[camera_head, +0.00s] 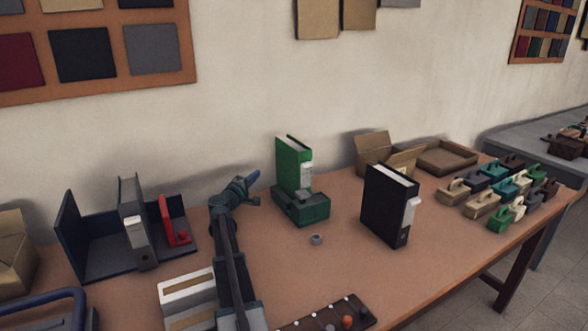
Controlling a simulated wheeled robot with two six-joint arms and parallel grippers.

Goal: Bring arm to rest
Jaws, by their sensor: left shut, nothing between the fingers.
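My left arm reaches up from the bottom middle of the head view over the table. My left gripper (254,176) is at its far end, shut and empty, pointing up and right. It shows just left of the green binder (292,166), which stands upright in a dark green base (302,207). I cannot tell how high the gripper is above the table, and I see no contact with the binder. My right gripper is not in view.
A black binder (385,208) stands right of the green base. A dark bookend holder (92,240) with a grey binder (134,220) and a red item (174,222) stands left. Bare table (320,270) lies in front.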

